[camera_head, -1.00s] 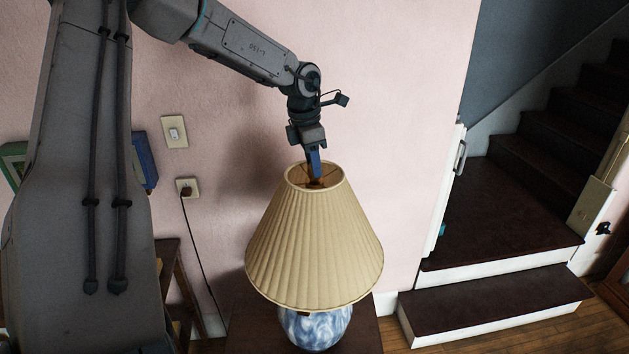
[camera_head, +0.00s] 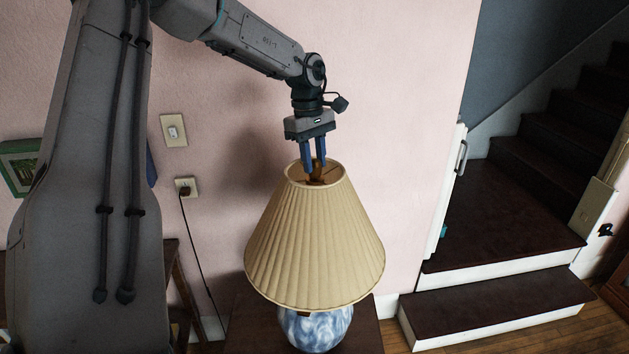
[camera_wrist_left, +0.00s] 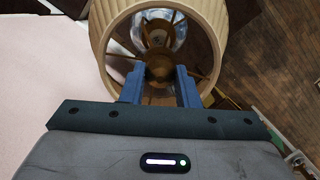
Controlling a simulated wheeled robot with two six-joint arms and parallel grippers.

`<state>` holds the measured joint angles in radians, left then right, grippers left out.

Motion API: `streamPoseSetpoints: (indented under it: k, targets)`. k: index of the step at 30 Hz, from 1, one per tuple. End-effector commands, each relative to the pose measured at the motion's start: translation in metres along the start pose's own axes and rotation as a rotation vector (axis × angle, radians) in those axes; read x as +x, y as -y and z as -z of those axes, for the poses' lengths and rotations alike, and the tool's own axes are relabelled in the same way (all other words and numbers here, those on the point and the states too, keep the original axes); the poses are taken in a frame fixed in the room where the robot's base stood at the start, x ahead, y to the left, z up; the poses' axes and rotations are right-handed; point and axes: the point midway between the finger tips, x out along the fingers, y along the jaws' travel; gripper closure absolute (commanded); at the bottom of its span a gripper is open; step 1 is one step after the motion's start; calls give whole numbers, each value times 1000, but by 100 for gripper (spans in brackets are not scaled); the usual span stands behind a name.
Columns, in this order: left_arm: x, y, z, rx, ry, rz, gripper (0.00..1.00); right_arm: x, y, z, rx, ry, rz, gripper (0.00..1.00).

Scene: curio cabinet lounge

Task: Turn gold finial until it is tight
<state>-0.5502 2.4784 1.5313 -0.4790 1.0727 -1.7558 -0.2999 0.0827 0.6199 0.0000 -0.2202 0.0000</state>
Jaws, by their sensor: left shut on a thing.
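The gold finial (camera_head: 316,168) stands at the top centre of a pleated beige lampshade (camera_head: 314,250), on a lamp with a blue and white base (camera_head: 315,328). My left gripper (camera_head: 314,164) points straight down into the shade's top opening. Its two blue fingers are shut on the finial, one on each side. In the left wrist view the finial (camera_wrist_left: 159,69) shows between the fingertips, with the shade's spokes and the lamp below it. The fingertips partly hide the finial. My right gripper is not in view.
The lamp stands on a dark wooden table (camera_head: 362,338) against a pink wall. A cord runs from the wall outlet (camera_head: 186,187) down behind the table. The shade's rim surrounds the fingers closely. Dark stairs (camera_head: 500,210) rise at the right.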

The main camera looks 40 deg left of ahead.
Motion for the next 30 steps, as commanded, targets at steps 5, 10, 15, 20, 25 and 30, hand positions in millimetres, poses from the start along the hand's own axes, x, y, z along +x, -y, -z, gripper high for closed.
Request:
streamPoseSetpoints:
  k: [5, 10, 15, 20, 25, 30]
  targets:
    - [3, 0, 0, 228, 1, 39, 100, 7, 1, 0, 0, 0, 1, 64]
    - [3, -1, 0, 457, 1, 73, 100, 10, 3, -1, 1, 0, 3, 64]
    - [3, -1, 0, 684, 2, 108, 100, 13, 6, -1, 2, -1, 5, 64]
    - [2, -2, 0, 814, 2, 126, 100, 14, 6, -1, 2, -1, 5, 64]
    - [2, -2, 0, 832, 2, 128, 100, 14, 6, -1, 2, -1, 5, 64]
    - [2, -2, 0, 830, 2, 128, 56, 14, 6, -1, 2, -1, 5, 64]
